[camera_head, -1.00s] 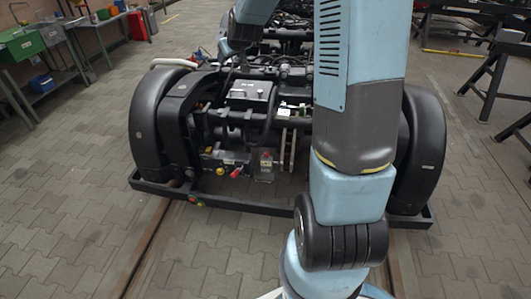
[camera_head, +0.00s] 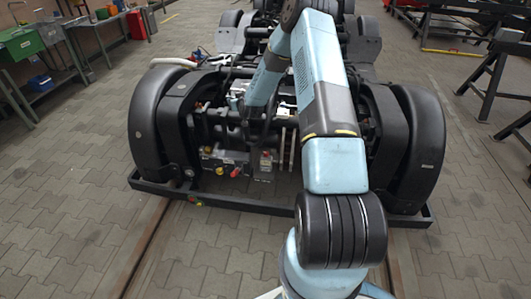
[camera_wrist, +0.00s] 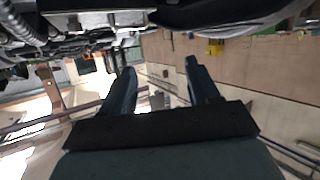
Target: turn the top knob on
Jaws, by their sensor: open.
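The black bogie (camera_head: 180,120) stands ahead with its wheel covers at both sides. Low on its front, a yellow knob (camera_head: 220,170) and a red knob (camera_head: 235,173) show left of a small clear bottle-like part (camera_head: 266,161). I cannot tell which is the top knob. In the wrist view my gripper (camera_wrist: 160,75) is open, its two dark fingers apart with nothing between them. In the head view my arm rises, bends and comes down over the bogie's middle; the gripper is not clearly seen there. Dark bogie parts (camera_wrist: 70,40) fill the wrist view's upper left.
A dark low bar (camera_head: 260,208) runs across the bogie's front. Benches with a green box (camera_head: 25,45) stand at the left, black trestles (camera_head: 490,75) at the right. A small yellow thing (camera_wrist: 215,47) shows in the wrist view.

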